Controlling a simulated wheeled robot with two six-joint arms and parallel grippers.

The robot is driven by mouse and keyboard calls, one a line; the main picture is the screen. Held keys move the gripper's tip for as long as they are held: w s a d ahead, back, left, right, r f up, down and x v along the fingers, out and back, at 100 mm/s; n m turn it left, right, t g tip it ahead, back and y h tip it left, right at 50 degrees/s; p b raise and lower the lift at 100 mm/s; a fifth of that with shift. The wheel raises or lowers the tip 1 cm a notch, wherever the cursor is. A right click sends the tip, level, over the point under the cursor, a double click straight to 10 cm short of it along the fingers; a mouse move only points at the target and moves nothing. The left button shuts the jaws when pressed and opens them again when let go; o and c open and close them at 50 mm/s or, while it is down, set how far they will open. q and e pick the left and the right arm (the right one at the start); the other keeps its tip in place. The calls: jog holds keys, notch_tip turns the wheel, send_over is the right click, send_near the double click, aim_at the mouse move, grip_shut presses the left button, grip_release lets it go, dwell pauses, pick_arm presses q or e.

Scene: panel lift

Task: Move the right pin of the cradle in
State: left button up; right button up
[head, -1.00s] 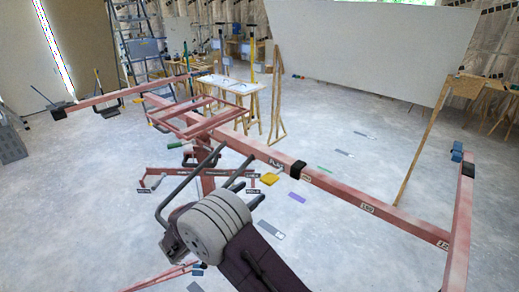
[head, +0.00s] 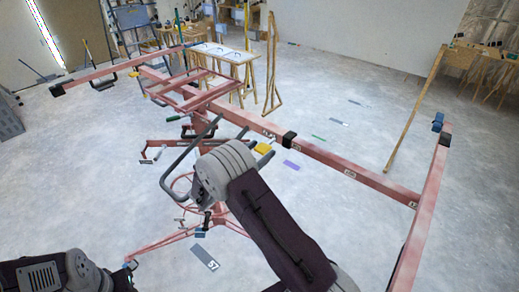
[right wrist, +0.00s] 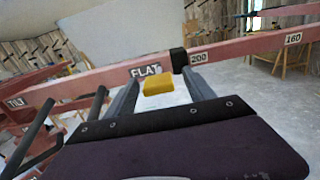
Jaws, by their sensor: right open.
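The red panel lift's cradle has a long crossbar (head: 330,158) running from upper left to lower right. A yellow pin handle (head: 264,148) sits at the bar beside a black collar (head: 288,141); in the right wrist view, the yellow handle (right wrist: 158,84) is below the "FLAT" label. My right gripper (head: 257,160) is open just short of the yellow handle, which appears between its two fingers in the wrist view; contact cannot be told. The bar's right end carries a red cross arm (head: 424,215) with a blue piece (head: 438,121) near its far end.
A white-topped table (head: 220,52), a ladder and a wooden prop (head: 415,108) stand beyond. A large pale panel (head: 360,35) is at the back. Floor on the right is open.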

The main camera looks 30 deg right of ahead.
aim_at(267, 144)
jog(key=shift+w+f, duration=0.1)
jog(key=shift+w, duration=0.05)
jog(key=shift+c, duration=1)
jog(key=shift+w+d, duration=0.1)
jog(key=shift+w, duration=0.05)
jog(key=c, duration=0.5)
grip_shut()
jog(key=shift+w+d, duration=0.1)
jog(key=shift+d, duration=0.35)
jog(key=shift+b+x, duration=0.65)
jog(key=shift+x, duration=0.5)
pick_arm(q)
jog(key=shift+w+d+f, duration=0.1)
jog(key=shift+w+f, duration=0.15)
jog(key=shift+f, duration=0.35)
pick_arm(e)
jog(key=shift+d, duration=0.1)
jog(key=o, duration=0.7)
grip_release()
pick_arm(q)
jog(key=shift+f, duration=0.1)
pick_arm(e)
jog(key=shift+a, duration=0.2)
